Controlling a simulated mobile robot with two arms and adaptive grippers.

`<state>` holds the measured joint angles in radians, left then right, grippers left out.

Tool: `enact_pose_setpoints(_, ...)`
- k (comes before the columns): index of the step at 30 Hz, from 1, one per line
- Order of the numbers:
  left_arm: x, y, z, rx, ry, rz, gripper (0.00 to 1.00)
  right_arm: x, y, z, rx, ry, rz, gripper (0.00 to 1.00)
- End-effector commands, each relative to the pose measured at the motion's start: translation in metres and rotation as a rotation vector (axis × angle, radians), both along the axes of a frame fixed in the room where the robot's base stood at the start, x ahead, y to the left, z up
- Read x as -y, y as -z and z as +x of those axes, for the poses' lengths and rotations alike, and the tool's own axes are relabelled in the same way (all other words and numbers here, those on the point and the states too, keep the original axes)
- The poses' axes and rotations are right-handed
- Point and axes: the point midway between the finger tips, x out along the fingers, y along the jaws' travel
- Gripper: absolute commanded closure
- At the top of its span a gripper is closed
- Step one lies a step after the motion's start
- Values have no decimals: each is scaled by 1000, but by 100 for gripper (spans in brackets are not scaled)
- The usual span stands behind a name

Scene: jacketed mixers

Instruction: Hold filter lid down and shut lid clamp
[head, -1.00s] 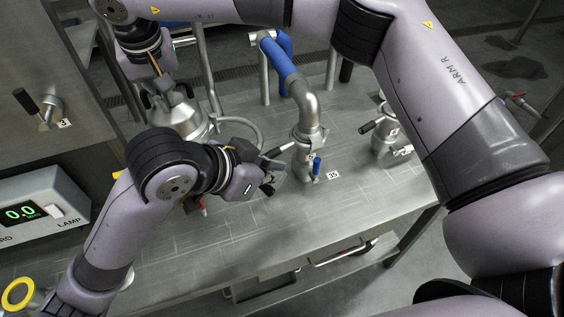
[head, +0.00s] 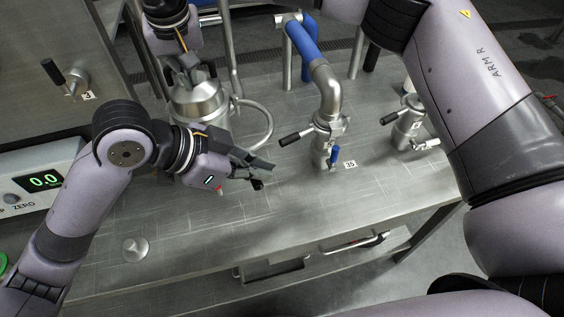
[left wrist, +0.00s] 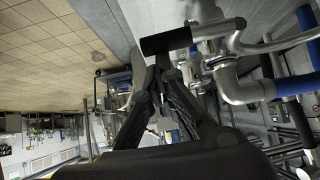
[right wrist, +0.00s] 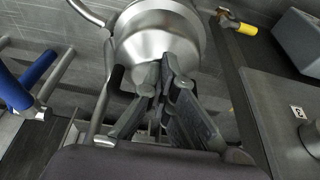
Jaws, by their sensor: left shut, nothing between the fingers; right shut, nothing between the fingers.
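The steel filter vessel with its domed lid (head: 198,92) stands at the back left of the bench. My right gripper (head: 188,68) is shut at the top of the lid. In the right wrist view its fingertips (right wrist: 168,62) overlap the shiny lid (right wrist: 158,32); I cannot tell how firmly they touch. My left gripper (head: 266,168) is shut and empty in front of the vessel, left of a black-handled valve (head: 322,138). In the left wrist view its fingertips (left wrist: 158,58) appear near a black handle (left wrist: 165,40). I cannot clearly make out the lid clamp, which my left gripper may partly hide.
A blue pipe (head: 303,42) bends down into the valve. Another steel fitting (head: 408,125) stands further right. A scale display (head: 43,181) is at the left. A small steel cone (head: 135,248) stands on the bench (head: 220,235), whose front middle is clear.

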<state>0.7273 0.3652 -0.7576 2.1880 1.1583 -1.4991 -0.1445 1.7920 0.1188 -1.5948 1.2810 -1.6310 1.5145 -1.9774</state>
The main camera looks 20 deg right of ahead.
Motion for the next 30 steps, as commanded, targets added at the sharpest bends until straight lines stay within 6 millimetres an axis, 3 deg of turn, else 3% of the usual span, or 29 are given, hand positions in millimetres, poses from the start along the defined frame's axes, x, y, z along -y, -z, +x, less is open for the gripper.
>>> enact_pose_setpoints(8,-61,1,9,-4,234,4,100,5,5,5,6,11,-6,100)
enact_pose_setpoints(15,-108,0,26,-3,250,1,100,5,5,5,6,11,-6,100)
enact_pose_setpoints(21,-139,0,46,-2,250,-1,100,5,5,5,6,11,-6,100)
enact_pose_setpoints(30,-168,-1,71,-1,252,0,100,5,5,5,6,11,-6,100)
